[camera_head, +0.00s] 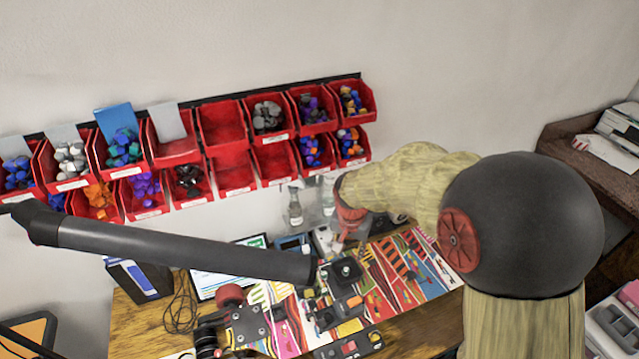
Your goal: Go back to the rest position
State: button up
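My arm comes in from the right, with a large black joint and pale wood-textured links, and reaches left over the back of the workbench (420,335). Its far end, with a red part, is near the bottles in front of the wall. My gripper's fingers cannot be made out there, so its opening and whether it holds anything are unclear. A skateboard truck (246,325) with a red wheel (230,295) lies on a colourful patterned board (405,275) on the bench. Black parts (345,270) lie to its right.
Red wall bins (223,124) with coloured small parts hang behind the bench. A long dark pole (180,247) crosses above the bench from the left. A clear bottle (295,207) stands at the back. A tablet (215,283) lies at the left. A brown side table (585,160) stands at right.

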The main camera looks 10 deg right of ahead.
jog(key=s+r+n+t+b, duration=0.2)
jog(key=s+r+n, duration=0.1)
jog(key=s+r, duration=0.5)
jog(key=s+r+n+t+b, duration=0.2)
jog(key=s+r, duration=0.7)
jog(key=s, duration=0.5)
jog(key=shift+s+d+r+n+y, duration=0.15)
jog(key=shift+s+d+n+y, duration=0.25)
jog(key=shift+n, duration=0.4)
